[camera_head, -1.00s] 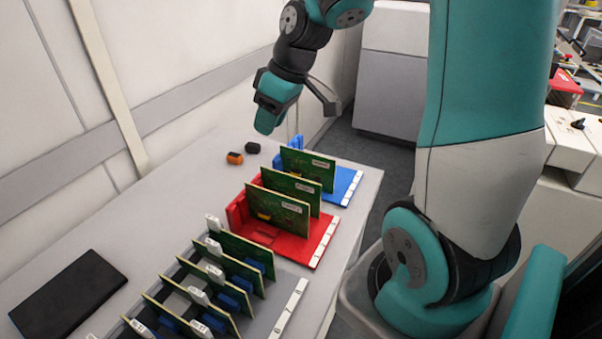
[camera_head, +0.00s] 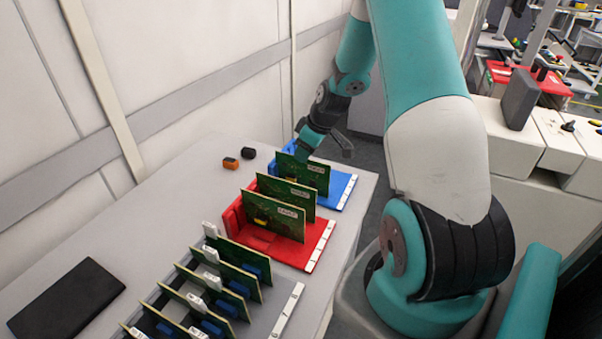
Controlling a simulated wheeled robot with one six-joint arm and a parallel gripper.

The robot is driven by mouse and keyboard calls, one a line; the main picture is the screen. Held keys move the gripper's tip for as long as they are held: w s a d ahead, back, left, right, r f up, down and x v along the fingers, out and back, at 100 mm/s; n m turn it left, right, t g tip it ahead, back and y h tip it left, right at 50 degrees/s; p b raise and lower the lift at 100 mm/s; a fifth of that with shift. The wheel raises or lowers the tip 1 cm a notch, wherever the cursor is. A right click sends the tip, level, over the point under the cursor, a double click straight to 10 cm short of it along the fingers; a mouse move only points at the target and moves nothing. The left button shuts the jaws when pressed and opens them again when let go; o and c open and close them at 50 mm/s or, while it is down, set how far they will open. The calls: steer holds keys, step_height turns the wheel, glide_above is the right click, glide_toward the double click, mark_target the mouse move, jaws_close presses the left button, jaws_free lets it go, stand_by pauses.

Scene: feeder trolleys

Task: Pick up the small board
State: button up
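Several green circuit boards stand upright in coloured holders on the table. One board (camera_head: 303,175) stands in the blue holder (camera_head: 338,186) at the far end. Two more boards, a rear one (camera_head: 290,195) and a front one (camera_head: 272,215), stand in the red holder (camera_head: 312,246). Narrower-looking boards (camera_head: 240,263) stand in the grey rack (camera_head: 284,312) nearest me. I cannot tell which one is the small board. My gripper (camera_head: 304,146) points down just behind the board in the blue holder. Its fingertips are partly hidden there, and I see nothing held.
A black flat slab (camera_head: 66,300) lies at the table's left. Small orange (camera_head: 230,163) and black (camera_head: 248,153) blocks sit left of my gripper. A white wall (camera_head: 190,60) runs along the table's left side. The table between slab and blocks is clear.

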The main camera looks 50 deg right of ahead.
mark_target(299, 164)
steer(key=shift+p+x, duration=0.9)
steer(key=shift+x, duration=1.9)
steer(key=shift+f, duration=0.1)
steer(key=shift+c, duration=0.2)
jaws_close()
